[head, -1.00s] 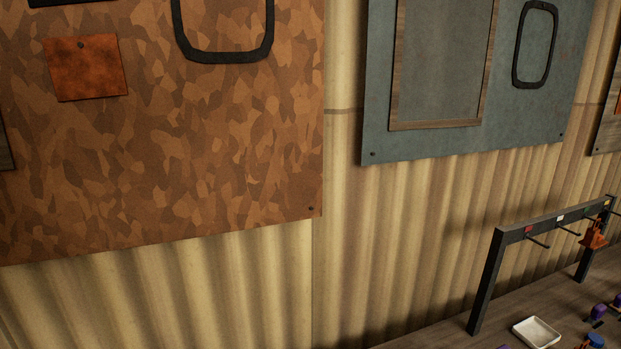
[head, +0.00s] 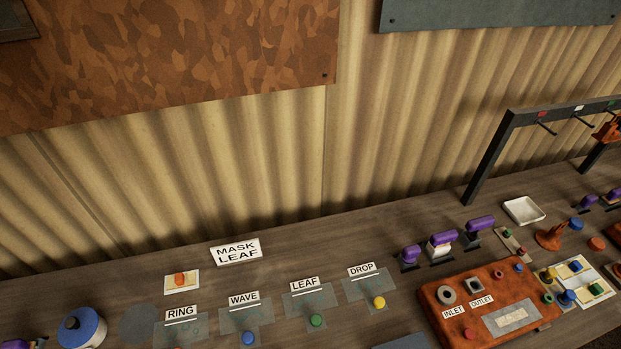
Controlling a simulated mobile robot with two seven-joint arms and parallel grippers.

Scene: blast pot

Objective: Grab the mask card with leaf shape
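A row of translucent mask cards lies on the wooden bench below the corrugated wall. The leaf card (head: 301,304) lies flat, with a LEAF label (head: 306,284) at its back edge and a green knob (head: 316,320) at its front. The wave card (head: 238,315), with a blue knob, is to its left. The drop card (head: 362,287), with a yellow knob, is to its right. The ring card (head: 180,333) is at the far left of the row, partly cut off. A white sign (head: 236,251) reading MASK LEAF stands behind the row. Neither gripper is in view.
A rust-coloured box (head: 475,318) with inlet and outlet labels sits right of the cards. Purple-handled items (head: 440,242) stand behind it, near a white tray (head: 524,210) and a dark rack (head: 488,158). A blue-topped round container (head: 82,328) is at lower left.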

